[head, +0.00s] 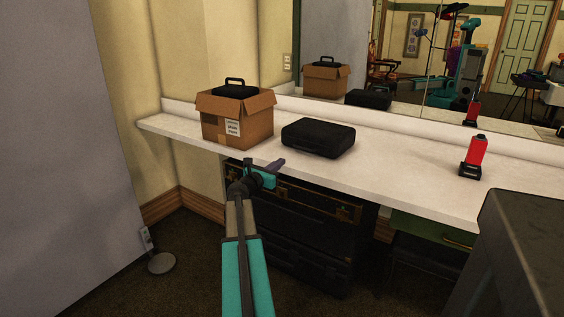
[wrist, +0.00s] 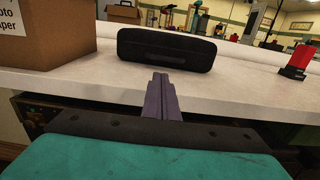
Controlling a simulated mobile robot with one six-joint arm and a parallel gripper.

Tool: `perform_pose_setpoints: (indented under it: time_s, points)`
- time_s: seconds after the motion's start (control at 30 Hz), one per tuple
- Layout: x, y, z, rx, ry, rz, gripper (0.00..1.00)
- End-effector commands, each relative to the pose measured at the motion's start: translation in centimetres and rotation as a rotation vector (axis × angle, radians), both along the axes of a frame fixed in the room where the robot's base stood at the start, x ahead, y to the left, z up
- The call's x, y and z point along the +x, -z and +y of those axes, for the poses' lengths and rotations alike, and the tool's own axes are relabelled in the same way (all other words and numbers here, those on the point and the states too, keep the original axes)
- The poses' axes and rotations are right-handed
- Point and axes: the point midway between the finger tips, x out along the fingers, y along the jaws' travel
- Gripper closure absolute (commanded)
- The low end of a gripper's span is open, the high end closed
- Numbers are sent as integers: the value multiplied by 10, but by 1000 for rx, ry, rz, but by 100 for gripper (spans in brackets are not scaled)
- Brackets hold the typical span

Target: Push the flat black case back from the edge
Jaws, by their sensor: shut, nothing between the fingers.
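The flat black case (head: 318,137) lies flat on the white counter (head: 390,172), close to its front edge, right of the cardboard box. It also shows in the wrist view (wrist: 168,52), straight ahead of my fingers. My gripper (head: 276,165) is at the counter's front edge, in front and to the left of the case in the head view. In the wrist view the gripper (wrist: 161,82) has its purple fingers together and empty, pointing at the case's front side. A strip of counter shows between the fingertips and the case, so they look apart.
An open cardboard box (head: 236,124) with a black case in it stands left of the flat case. A red object on a black base (head: 475,156) stands to the right. A mirror (head: 400,60) backs the counter. Bare counter lies behind the case. Dark trunks (head: 305,235) are stacked below.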

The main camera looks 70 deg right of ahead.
Motion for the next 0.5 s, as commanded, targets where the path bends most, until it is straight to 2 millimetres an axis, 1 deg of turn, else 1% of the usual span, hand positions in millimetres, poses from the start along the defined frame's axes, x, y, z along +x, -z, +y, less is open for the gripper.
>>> perform_pose_setpoints:
  time_s: [0.13,0.5]
  points:
    - [1,0,6,0,0,0,100]
    - [2,0,7,1,-1,-1,100]
